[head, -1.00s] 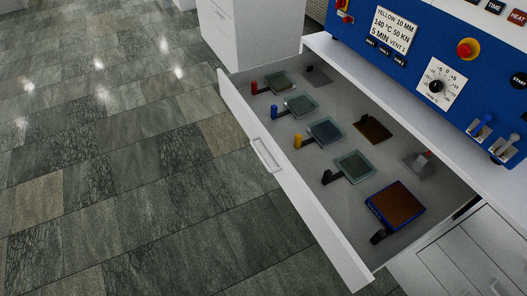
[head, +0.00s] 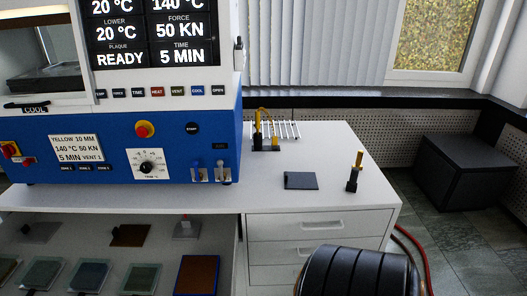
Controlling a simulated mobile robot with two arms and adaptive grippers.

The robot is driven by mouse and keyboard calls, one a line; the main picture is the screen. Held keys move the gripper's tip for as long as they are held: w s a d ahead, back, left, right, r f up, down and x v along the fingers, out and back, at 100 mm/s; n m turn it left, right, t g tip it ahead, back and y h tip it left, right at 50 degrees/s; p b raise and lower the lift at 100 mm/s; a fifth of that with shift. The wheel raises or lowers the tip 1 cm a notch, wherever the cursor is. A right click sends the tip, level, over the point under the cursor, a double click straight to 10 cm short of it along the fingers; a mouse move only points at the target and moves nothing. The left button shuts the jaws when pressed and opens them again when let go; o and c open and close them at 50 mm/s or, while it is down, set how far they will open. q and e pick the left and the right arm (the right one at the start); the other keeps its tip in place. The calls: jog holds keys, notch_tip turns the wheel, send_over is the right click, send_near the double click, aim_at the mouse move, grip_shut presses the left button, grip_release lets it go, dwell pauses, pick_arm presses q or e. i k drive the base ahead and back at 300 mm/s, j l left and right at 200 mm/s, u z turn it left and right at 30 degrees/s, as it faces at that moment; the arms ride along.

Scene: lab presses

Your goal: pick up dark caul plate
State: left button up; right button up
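A flat, dark grey square plate (head: 300,181) lies on the white counter, right of the blue press. It looks like the dark caul plate. Nothing touches it. A black, ribbed, rounded part, likely of my own arm, shows at the bottom edge, below the plate and in front of the cabinet drawers. Neither gripper's fingers show in the head view.
A black holder with yellow-topped tools (head: 266,143) stands behind the plate by a white rack (head: 287,130). A black-and-yellow upright piece (head: 355,172) stands right of the plate. The open drawer (head: 130,240) holds several plates. The blue press (head: 110,150) borders the counter's left.

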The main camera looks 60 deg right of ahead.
aim_at(303, 181)
jog(key=z, duration=2.3)
jog(key=i+l+u, duration=0.15)
jog(key=i+j, duration=0.05)
